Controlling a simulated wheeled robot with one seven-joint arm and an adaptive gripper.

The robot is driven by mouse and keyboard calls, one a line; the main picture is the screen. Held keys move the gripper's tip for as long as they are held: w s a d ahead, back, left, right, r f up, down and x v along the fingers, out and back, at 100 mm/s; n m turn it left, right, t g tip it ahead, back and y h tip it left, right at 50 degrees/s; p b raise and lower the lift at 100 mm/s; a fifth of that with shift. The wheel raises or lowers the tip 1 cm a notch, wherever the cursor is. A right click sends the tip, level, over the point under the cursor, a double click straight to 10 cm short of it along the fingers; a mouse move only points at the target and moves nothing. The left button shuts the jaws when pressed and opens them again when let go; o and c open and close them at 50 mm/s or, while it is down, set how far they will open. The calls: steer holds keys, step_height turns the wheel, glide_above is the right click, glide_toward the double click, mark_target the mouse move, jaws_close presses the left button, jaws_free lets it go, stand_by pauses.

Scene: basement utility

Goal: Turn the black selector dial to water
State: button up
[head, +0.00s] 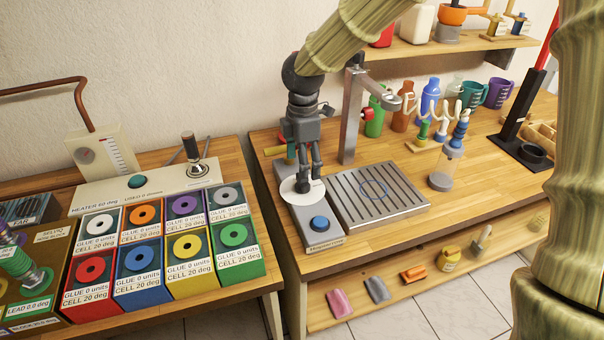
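My gripper (304,183) points straight down in the head view over a round white dial plate (288,194). The plate is on the grey base of the dispenser, left of the slotted metal tray. A small dark part, probably the black selector dial, shows at the fingertips, mostly hidden by them. The fingers look close around or just above it. I cannot tell whether they touch or grip it. The dial's markings and pointer cannot be read. A blue button (319,222) is in front of the plate on the same base.
A grey post with a spout (350,115) stands right behind my gripper. Coloured glue bins (240,259) fill the left bench. A gap separates the two benches.

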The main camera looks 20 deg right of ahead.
steer(key=f, duration=0.3)
steer(key=shift+s+f, duration=0.3)
steer(key=shift+f, duration=0.1)
steer(key=shift+w+a+f, duration=0.1)
steer(key=shift+w+f, duration=0.15)
steer(key=shift+f, duration=0.3)
steer(key=shift+r, duration=0.1)
steer(key=shift+s, duration=0.15)
steer(key=c, duration=1)
